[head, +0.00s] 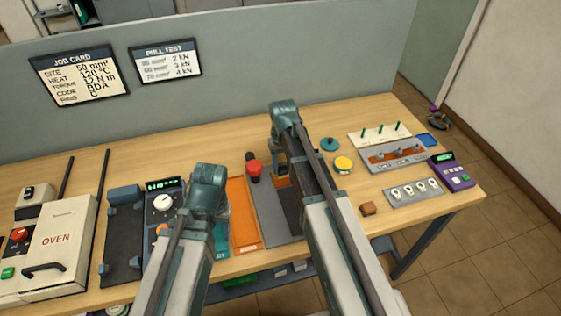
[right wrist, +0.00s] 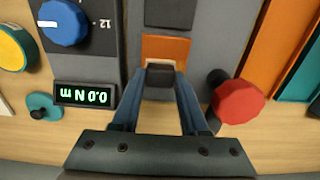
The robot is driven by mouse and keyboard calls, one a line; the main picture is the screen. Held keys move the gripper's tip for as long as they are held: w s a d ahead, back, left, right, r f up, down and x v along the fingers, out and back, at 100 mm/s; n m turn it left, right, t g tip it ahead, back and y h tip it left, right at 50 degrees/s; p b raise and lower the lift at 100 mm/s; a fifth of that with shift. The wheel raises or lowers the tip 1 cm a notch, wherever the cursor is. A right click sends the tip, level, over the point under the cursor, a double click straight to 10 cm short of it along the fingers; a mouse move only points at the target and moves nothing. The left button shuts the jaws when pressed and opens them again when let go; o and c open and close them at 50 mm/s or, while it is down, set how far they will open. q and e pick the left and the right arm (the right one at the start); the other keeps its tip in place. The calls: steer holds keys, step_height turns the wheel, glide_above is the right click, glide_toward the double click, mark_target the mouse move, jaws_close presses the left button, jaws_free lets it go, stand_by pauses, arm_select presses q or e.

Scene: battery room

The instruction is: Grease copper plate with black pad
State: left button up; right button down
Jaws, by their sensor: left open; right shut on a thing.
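In the right wrist view my right gripper (right wrist: 160,80) is shut on a small black pad (right wrist: 160,72). The pad overlaps the near part of the orange copper plate (right wrist: 166,46); I cannot tell whether it touches. The plate lies on a grey fixture (right wrist: 215,55). In the head view part of the copper plate (head: 282,182) shows beside my right gripper (head: 284,160), and the pad is hidden by the arm. My left gripper (head: 207,190) is open over the bench, left of the fixture, its fingertips mostly hidden by its own arm.
Orange tray (head: 242,212), oven (head: 55,245), grey peg rack (head: 395,155) and purple meter (head: 452,173) occupy the bench. Bare wood lies along the back.

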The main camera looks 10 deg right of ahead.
steer(key=shift+s, duration=0.45)
steer(key=shift+s+d, duration=0.1)
steer(key=shift+s, duration=1.8)
steer(key=shift+a, duration=0.55)
steer(key=shift+w, duration=1.95)
